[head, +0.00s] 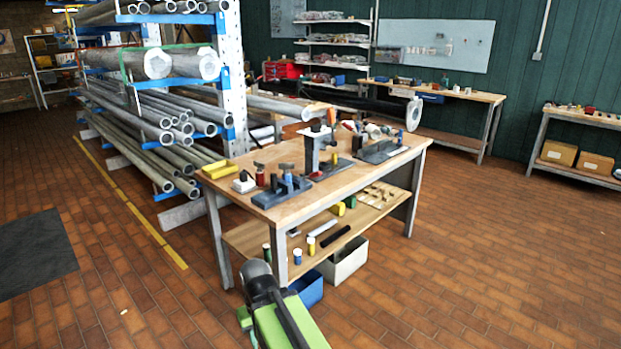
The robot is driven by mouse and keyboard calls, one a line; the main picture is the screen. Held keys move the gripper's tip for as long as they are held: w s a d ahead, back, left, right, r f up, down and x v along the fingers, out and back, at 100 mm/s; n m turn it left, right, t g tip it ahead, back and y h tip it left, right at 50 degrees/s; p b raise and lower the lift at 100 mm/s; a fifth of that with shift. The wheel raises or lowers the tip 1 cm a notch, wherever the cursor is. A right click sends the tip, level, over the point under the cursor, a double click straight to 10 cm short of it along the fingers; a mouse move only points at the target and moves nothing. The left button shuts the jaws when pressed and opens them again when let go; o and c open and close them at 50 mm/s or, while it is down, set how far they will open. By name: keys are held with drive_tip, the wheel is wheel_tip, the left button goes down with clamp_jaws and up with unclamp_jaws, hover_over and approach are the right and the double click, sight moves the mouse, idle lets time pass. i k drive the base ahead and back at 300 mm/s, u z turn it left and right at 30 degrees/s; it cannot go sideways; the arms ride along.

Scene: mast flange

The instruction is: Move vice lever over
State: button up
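A wooden-topped workbench (345,182) stands ahead in the head view. Near its front left corner is a low blue-grey fixture (290,187) with upright jaws, which looks like the vice. I cannot make out its lever or which way it lies.
Small items, including a yellow block (217,168), crowd the bench top. A lower shelf (262,238) holds parts, with a white bin (344,263) and a blue bin (308,289) below. A pipe rack (233,85) stands behind left. Brick floor (470,260) is clear on the right.

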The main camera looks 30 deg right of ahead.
sight(316, 173)
drive_tip(key=u, duration=0.15)
drive_tip(key=i, duration=1)
